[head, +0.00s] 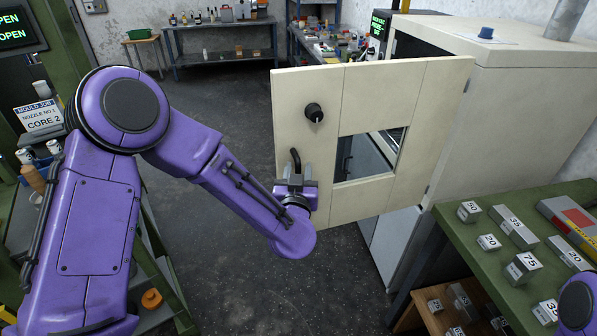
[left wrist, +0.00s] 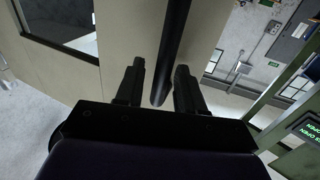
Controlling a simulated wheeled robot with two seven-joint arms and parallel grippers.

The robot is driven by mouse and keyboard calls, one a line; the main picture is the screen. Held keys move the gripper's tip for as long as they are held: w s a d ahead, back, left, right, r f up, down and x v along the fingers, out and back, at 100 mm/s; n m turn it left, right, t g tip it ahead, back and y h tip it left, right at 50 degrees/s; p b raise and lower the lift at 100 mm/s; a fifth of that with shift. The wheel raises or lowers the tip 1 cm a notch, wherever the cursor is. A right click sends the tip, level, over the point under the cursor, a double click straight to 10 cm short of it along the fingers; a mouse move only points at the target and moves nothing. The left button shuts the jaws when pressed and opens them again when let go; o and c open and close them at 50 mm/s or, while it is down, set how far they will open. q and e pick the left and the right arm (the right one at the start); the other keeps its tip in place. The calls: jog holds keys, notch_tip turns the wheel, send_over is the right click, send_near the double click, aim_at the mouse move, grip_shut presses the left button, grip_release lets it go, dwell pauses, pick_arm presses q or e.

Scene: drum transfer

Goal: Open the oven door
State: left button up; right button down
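The cream oven door (head: 340,95) stands wide open, swung out from the oven (head: 535,105) on hinges at its right side. It has a window and a dark round knob (head: 314,112). The black bar handle (head: 295,157) is near the door's free left edge. My left gripper (head: 296,175) is at the handle's lower part. In the left wrist view the fingers (left wrist: 160,72) stand apart on either side of the handle (left wrist: 172,45), with a visible gap, so they are around it but not closed on it. My right gripper is out of view.
A green bench (head: 545,245) with numbered metal blocks stands at the right, below the oven. Part of my right arm shows at the lower right corner. Back tables (head: 220,55) hold tools and bottles. Grey floor (head: 225,115) is clear left of the door.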

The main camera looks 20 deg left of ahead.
pick_arm(q)
jog(key=b+v, duration=0.2)
jog(key=v, duration=0.8)
jog(key=shift+s+b, duration=0.15)
jog(key=shift+b, duration=0.15)
jog(key=shift+d, duration=0.1)
jog(key=s+a+f+n+g+h, duration=0.1)
jog(key=s+f+n+g+h, duration=0.15)
jog(key=f, duration=0.85)
jog(key=s+a+f+n+g+h, duration=0.1)
jog(key=s+a+f+g+h, duration=0.2)
jog(key=f, duration=0.7)
jog(key=s+a+f+g+y, duration=0.1)
jog(key=s+a+f+g, duration=0.2)
jog(key=s+f, duration=0.4)
jog(key=s+a+f+g+y, duration=0.1)
jog(key=s+a+f+g, duration=0.2)
jog(key=s, duration=1)
notch_tip(320, 180, down, 6)
jog(key=shift+s+r+m+g+y, duration=0.2)
jog(key=shift+s+m+g+y, duration=0.2)
jog(key=shift+g, duration=0.75)
